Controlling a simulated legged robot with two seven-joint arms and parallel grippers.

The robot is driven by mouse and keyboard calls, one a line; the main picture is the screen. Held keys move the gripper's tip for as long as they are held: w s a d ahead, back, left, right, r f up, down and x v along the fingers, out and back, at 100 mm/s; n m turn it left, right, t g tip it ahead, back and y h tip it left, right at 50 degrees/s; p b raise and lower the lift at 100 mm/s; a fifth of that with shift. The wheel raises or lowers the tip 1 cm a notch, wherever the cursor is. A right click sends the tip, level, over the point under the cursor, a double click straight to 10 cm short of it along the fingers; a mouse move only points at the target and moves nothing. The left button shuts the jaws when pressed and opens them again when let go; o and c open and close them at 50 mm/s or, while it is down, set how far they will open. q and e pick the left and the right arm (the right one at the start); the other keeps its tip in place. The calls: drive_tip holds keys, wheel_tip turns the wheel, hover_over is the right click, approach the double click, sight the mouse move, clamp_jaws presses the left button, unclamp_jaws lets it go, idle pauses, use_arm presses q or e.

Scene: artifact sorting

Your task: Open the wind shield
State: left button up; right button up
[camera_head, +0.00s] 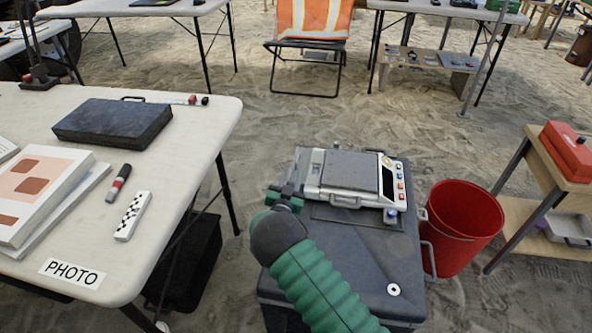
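A white scale-like device (313,181) with a grey flat top (350,169) sits on a dark grey case. I take the flat top to be the wind shield; it lies level over the device. A pale handle (346,201) shows at its front edge. A panel with coloured buttons (400,186) is on its right side. My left gripper is out of view.
The dark case (372,262) supports the device. A red bucket (462,225) stands close on its right. The white PHOTO table (190,185) is to the left, with a black case (112,122) and books. A wooden stand (560,185) holds a red box (570,150).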

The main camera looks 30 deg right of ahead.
sight(296, 162)
drive_tip(key=b+x, duration=0.1)
drive_tip(key=x, duration=0.1)
drive_tip(key=b+x, duration=0.1)
drive_tip(key=x, duration=0.1)
drive_tip(key=f+b+x, duration=0.1)
drive_tip(key=x, duration=0.2)
drive_tip(key=shift+w+d+r, duration=0.15)
drive_tip(key=shift+w+d, duration=0.05)
drive_tip(key=shift+w, duration=0.05)
drive_tip(key=c, duration=0.7)
clamp_jaws()
drive_tip(key=shift+a, duration=0.15)
